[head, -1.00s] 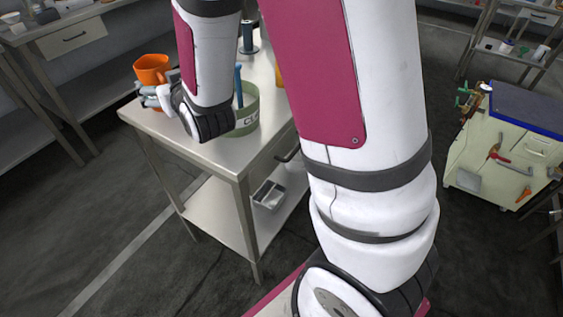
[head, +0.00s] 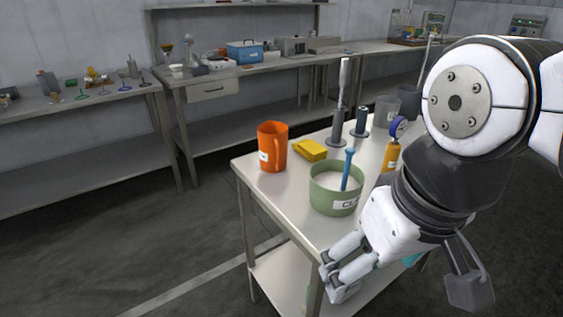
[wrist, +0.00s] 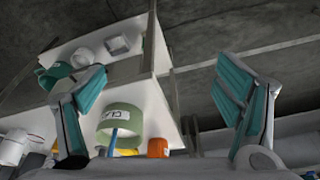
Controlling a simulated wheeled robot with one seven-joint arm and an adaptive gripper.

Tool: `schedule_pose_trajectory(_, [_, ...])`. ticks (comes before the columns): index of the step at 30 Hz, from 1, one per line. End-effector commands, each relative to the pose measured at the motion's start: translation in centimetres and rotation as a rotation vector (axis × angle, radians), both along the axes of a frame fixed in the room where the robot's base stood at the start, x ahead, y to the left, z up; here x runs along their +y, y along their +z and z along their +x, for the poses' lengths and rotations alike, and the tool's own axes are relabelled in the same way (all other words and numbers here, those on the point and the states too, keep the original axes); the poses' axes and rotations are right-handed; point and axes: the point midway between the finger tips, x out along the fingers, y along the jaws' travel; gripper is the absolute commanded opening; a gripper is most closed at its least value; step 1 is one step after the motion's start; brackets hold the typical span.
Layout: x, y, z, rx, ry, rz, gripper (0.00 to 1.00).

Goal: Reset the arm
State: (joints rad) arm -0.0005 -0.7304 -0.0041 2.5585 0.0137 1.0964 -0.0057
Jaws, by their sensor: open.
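My gripper (head: 335,277) is at the near edge of the steel table, in front of the green tub, pointing down and left in the head view. In the wrist view my gripper (wrist: 165,100) has its two teal-padded fingers wide apart with nothing between them. My arm fills the right of the head view. The orange mug (head: 272,147) stands upright at the table's left corner, apart from my gripper; it also shows in the wrist view (wrist: 157,148).
The green tub (head: 325,198) holds a blue-handled tool (head: 347,168). A yellow block (head: 310,150), dark stands (head: 336,130) and an orange bottle (head: 391,153) share the table (head: 260,184). Benches with equipment line the wall. Open floor lies left of the table.

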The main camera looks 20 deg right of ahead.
Motion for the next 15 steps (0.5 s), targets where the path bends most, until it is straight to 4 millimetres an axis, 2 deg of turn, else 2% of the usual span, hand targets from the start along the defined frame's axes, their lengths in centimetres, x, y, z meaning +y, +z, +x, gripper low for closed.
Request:
schedule_pose_trajectory(1, [-0.1, 0.1, -1.1, 0.018, 0.000, -0.003, 0.84])
schedule_pose_trajectory(4, [-0.2, 0.2, -2.3, 0.048, -0.001, -0.007, 0.84])
schedule_pose_trajectory(15, [-0.2, 0.6, -2.5, 0.051, -0.001, -0.007, 0.84])
